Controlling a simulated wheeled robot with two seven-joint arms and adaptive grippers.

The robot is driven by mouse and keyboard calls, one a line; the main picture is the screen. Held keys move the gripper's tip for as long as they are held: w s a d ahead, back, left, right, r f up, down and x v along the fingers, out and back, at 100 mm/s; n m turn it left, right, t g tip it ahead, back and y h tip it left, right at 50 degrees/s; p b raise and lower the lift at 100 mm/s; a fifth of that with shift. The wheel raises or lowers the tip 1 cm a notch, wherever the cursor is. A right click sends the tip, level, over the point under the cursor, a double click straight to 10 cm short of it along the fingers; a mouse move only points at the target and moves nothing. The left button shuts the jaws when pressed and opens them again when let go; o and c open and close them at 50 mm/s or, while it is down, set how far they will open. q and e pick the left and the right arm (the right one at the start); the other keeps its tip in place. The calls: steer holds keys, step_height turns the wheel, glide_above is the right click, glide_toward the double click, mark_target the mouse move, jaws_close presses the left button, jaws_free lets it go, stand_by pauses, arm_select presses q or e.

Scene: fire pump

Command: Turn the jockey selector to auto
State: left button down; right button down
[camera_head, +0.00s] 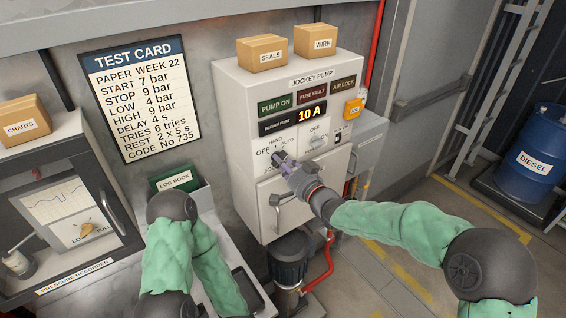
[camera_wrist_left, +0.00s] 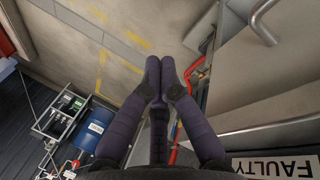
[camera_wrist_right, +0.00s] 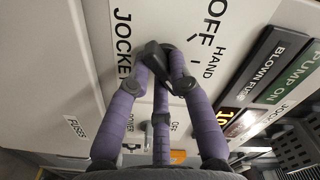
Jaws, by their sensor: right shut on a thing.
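The jockey selector is a small dark knob (camera_wrist_right: 158,54) on the white jockey pump panel (camera_head: 250,205). In the head view my right gripper (camera_head: 281,162) covers most of it, below the OFF, HAND and AUTO marks. In the right wrist view the purple fingers of that gripper (camera_wrist_right: 160,75) are closed around the dark knob, near the OFF and HAND lettering. Which mark the knob points to is hard to tell. My left gripper (camera_wrist_left: 160,75) shows in the left wrist view with its fingertips together and nothing between them. It is hidden in the head view.
A second switch (camera_head: 316,139) sits right of the selector, under the lit 10 A display (camera_head: 311,113). A door handle (camera_head: 278,203) sticks out below. The log book holder (camera_head: 181,184) is left of the panel. A dark pump motor (camera_head: 289,262) stands underneath.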

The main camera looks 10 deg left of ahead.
stand_by(0.4)
steer(key=c, duration=1.1)
jaws_free()
steer(key=shift+d, duration=0.1)
steer(key=v, duration=1.2)
